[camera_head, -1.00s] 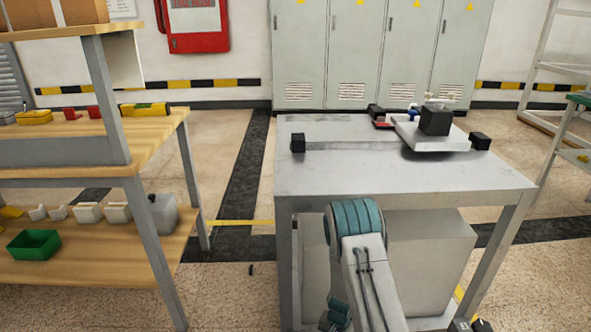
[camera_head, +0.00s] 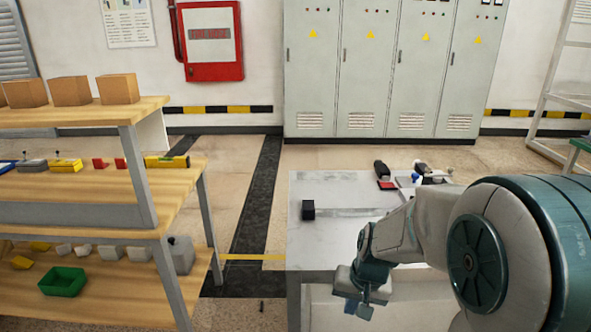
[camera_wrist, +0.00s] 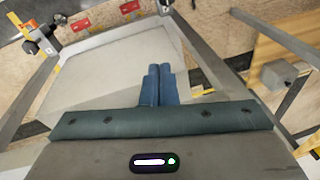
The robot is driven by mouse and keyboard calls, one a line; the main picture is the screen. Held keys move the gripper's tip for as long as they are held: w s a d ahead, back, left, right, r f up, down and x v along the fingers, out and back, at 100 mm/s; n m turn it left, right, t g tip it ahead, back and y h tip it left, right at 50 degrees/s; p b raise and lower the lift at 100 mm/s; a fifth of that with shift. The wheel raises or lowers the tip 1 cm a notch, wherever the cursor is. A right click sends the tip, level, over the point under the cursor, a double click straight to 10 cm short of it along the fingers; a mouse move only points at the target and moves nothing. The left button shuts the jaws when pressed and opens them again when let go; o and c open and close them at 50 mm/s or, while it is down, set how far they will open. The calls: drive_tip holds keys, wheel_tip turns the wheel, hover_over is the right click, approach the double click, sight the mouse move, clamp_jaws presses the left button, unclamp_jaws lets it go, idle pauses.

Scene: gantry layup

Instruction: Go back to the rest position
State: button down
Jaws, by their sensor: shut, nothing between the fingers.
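My gripper (camera_head: 360,305) hangs at the front left edge of the grey metal table, at the end of my bent arm. In the wrist view my gripper (camera_wrist: 157,72) shows two blue fingers pressed together with nothing between them. The table (camera_head: 340,187) stands ahead, and my arm hides much of its right side. A small black block (camera_head: 308,210) sits on the table's left part. The white fixture at the back of the table (camera_head: 437,178) is mostly hidden behind my arm.
A wooden shelf unit (camera_head: 110,188) stands at the left with boxes, small parts and a green bin (camera_head: 62,281). Grey cabinets (camera_head: 380,70) and a red wall box (camera_head: 211,40) are at the back. Floor is free between shelf and table.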

drive_tip(key=s+d+r+n+p, duration=0.1)
drive_tip(key=s+r+p, duration=0.4)
drive_tip(key=r, duration=0.5)
drive_tip(key=s+d+r+t+h+p, duration=0.1)
drive_tip(key=s+r+p, duration=0.3)
drive_tip(key=s+r, duration=0.5)
drive_tip(key=shift+d+r+n+h+p, duration=0.3)
drive_tip(key=shift+r+n+p, duration=0.1)
drive_tip(key=shift+r, duration=0.25)
